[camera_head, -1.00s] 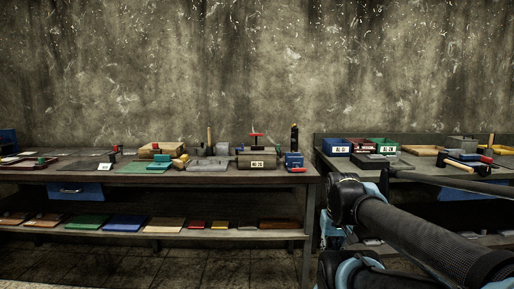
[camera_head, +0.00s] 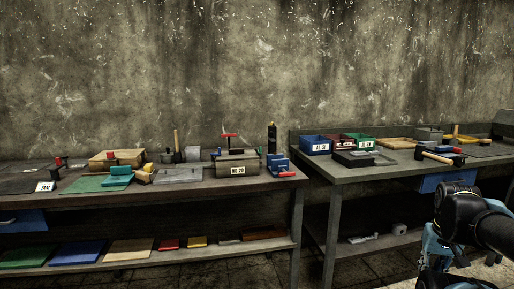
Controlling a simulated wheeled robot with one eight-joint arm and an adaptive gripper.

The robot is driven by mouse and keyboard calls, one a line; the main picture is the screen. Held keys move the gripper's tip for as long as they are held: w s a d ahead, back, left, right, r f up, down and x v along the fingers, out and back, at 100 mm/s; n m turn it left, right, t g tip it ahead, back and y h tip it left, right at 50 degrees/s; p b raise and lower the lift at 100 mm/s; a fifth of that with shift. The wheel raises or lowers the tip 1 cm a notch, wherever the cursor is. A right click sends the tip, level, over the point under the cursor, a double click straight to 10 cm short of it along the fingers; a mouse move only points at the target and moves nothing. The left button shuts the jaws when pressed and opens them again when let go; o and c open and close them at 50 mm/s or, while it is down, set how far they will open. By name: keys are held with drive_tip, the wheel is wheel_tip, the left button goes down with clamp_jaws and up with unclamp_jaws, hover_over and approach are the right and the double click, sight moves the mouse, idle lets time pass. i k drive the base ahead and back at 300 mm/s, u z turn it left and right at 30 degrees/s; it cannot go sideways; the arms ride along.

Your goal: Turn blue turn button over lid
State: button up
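A tan box (camera_head: 238,171) with a white label stands on the left bench, with its lid on and a red handle (camera_head: 230,136) above it. A small blue part (camera_head: 215,154) shows at the left of the lid. A blue device (camera_head: 277,164) with a red lever stands just right of the box. Which blue part is the turn button is too small to tell. My arm shows at the lower right, well apart from the box; no gripper fingers can be made out.
The left bench (camera_head: 200,187) also holds a green mat (camera_head: 85,185), a grey plate (camera_head: 178,176) and a black bottle (camera_head: 271,138). The right bench (camera_head: 350,172) carries blue (camera_head: 315,145), red and green bins, and a mallet (camera_head: 434,154). A narrow gap separates the benches.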

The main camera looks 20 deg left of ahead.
sight(220, 153)
drive_tip(key=z, duration=0.8)
drive_tip(key=i, duration=0.15)
drive_tip(key=u, duration=2.1)
